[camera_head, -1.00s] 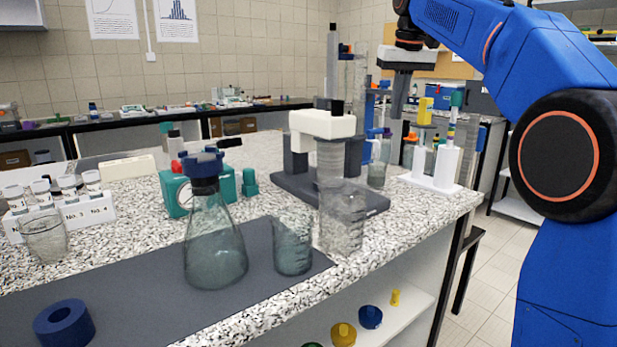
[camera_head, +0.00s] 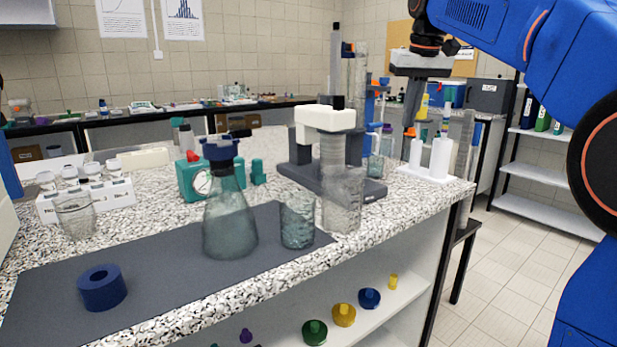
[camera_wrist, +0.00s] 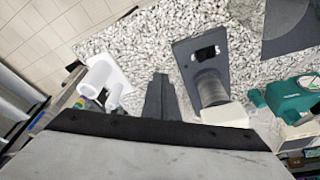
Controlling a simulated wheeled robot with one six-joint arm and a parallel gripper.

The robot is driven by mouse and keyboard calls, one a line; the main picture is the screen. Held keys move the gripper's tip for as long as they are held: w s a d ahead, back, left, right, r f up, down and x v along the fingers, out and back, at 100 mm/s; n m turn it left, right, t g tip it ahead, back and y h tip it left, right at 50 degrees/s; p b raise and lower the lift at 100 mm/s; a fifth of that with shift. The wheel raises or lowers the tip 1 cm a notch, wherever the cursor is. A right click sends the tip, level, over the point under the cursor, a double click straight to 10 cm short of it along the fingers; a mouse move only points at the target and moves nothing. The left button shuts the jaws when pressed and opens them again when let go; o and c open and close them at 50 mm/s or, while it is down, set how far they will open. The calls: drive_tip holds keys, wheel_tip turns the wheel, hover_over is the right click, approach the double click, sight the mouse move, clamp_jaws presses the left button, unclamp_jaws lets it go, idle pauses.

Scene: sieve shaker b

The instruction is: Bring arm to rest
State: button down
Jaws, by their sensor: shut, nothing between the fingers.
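My gripper (camera_head: 411,122) hangs from my blue arm at the upper right, pointing down. Its fingers are together with nothing between them. In the wrist view the closed fingers (camera_wrist: 160,82) show dark in the middle, over the speckled counter. The gripper appears near the white stand (camera_head: 430,172) at the counter's right end; I cannot tell the exact gap. The sieve shaker (camera_head: 299,157), with a dark base and white top, stands left of the gripper. In the wrist view its base (camera_wrist: 185,54) lies right of the fingers.
On the counter (camera_head: 160,228) stand a stoppered flask (camera_head: 229,220), a beaker (camera_head: 297,222), a teal gauge device (camera_head: 188,180) and a white vial rack (camera_head: 88,203). A blue ring (camera_head: 102,289) lies on the dark mat (camera_head: 180,272). Floor (camera_head: 520,240) is clear at right.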

drive_tip(key=s+d+f+t, duration=0.1)
drive_tip(key=s+d+f, duration=0.1)
drive_tip(key=s+f, duration=1.6)
drive_tip(key=s+d+f+m, duration=0.1)
drive_tip(key=s+d+f, duration=0.1)
drive_tip(key=s+f, duration=1.6)
drive_tip(key=shift+d+f+t, duration=0.25)
drive_tip(key=shift+f+t, duration=0.1)
drive_tip(key=shift+t, duration=0.05)
drive_tip(key=shift+s, duration=0.1)
